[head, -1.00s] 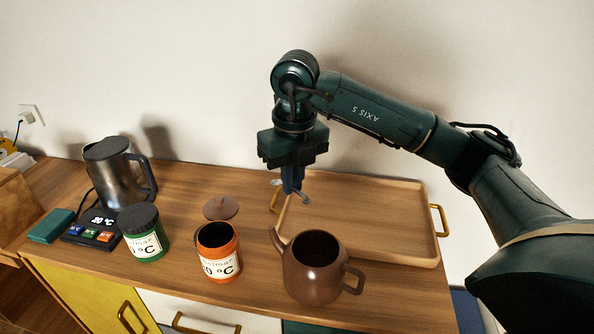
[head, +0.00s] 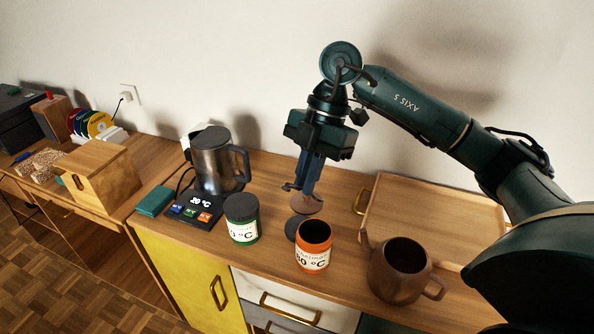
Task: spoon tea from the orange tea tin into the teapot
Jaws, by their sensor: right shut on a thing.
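The orange tea tin (head: 312,259) stands upright and open near the front edge of the counter, its label facing me. The brown teapot (head: 400,281) stands open to its right, with its handle to the right. The brown teapot lid (head: 307,204) lies behind the tin. A dark disc (head: 292,226), perhaps the tin's lid, shows at the tin's left. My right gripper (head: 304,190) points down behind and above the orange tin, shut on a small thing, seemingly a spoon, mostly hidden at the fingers. My left gripper is out of view.
A green tin (head: 242,228) with a dark lid stands left of the orange tin. A steel kettle (head: 212,165) sits behind a control panel (head: 194,209). A wooden tray (head: 433,217) lies behind the teapot. A wooden box (head: 97,185) stands far left.

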